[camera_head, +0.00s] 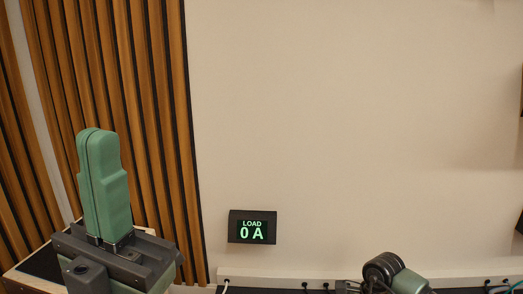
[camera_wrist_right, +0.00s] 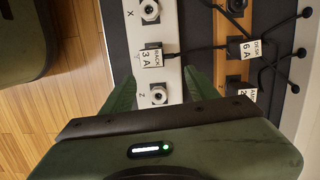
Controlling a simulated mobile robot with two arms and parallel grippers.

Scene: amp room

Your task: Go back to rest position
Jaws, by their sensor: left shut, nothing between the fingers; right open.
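My left gripper (camera_head: 98,137) stands upright at the left of the head view. Its two green fingers are pressed together with nothing between them. My right gripper (camera_wrist_right: 161,78) is open in the right wrist view, its green fingers apart on either side of a white socket strip (camera_wrist_right: 169,73). A tag reading "RACK 3A" (camera_wrist_right: 153,55) and round sockets lie on or beside the strip between the fingers. Whether the fingers touch the strip I cannot tell. Part of my right arm shows at the bottom of the head view; its fingers are hidden there.
A black display (camera_head: 252,227) reading "LOAD 0 A" hangs on the beige wall. Dark cables and plugs, one tagged "DESK 6A" (camera_wrist_right: 240,49), lie right of the strip. Wooden slats (camera_head: 160,120) line the left wall. The air before the bare wall is clear.

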